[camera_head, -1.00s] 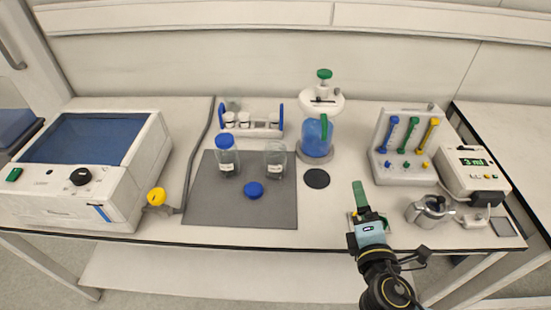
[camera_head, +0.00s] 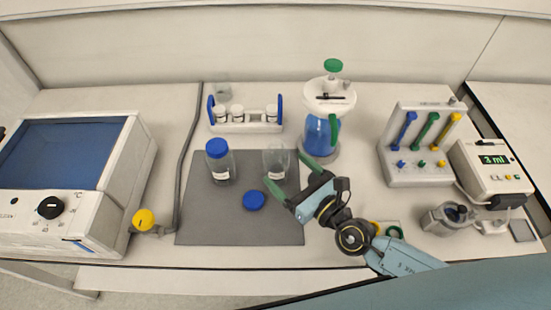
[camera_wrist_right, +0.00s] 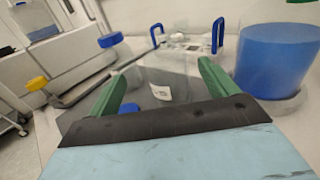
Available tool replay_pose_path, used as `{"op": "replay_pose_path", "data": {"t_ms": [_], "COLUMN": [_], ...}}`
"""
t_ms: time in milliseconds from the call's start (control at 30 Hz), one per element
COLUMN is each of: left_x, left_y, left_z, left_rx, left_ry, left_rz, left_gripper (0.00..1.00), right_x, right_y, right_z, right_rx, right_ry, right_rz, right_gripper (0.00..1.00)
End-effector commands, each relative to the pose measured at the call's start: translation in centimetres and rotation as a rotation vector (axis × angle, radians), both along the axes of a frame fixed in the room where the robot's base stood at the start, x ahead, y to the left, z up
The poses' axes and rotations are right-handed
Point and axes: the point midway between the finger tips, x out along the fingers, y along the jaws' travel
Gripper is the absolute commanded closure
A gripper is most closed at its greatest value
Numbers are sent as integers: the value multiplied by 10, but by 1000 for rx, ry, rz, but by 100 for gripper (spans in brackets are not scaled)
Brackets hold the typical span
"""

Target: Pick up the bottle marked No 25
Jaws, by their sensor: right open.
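Two clear glass bottles with white labels stand on the dark grey mat (camera_head: 193,228). The bottle on the left wears a blue cap (camera_head: 218,160). The open bottle (camera_head: 276,156) on the right has no cap, and a blue cap (camera_head: 254,201) lies in front of it. The label numbers are too small to read for certain. My right gripper (camera_head: 289,172) is open, its green fingers just in front of the open bottle. In the right wrist view the open bottle (camera_wrist_right: 163,72) shows between the spread fingers (camera_wrist_right: 162,80). My left gripper is out of view.
A rack (camera_head: 246,126) with white-capped vials stands behind the bottles. A blue-filled vessel (camera_head: 318,138) with a green-knobbed top stands close on the right.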

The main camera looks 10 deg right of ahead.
Motion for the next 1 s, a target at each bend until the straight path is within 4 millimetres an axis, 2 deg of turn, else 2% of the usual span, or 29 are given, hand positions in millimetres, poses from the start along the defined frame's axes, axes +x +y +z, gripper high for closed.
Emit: {"op": "replay_pose_path", "data": {"t_ms": [33, 167, 267, 400, 600, 900, 1000], "left_x": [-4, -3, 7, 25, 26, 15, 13], "left_y": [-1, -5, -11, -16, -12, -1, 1], "left_z": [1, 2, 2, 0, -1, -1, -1], "left_rx": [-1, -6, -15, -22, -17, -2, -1], "left_ry": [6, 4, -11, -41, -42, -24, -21], "left_rz": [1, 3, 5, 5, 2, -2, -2], "left_gripper": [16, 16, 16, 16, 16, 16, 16], "right_x": [8, 20, 25, 42, 67, 71, 71], "right_y": [4, 10, 12, 16, 27, 30, 30], "right_z": [1, 0, 0, -5, -8, -8, -8], "right_rx": [1, 1, 1, 1, 2, 2, 1], "right_ry": [-3, 0, 0, -3, -1, 1, 0], "right_rz": [-2, -2, -1, -2, -2, -1, -1], "right_gripper": [15, 15, 15, 15, 15, 15, 27]}}
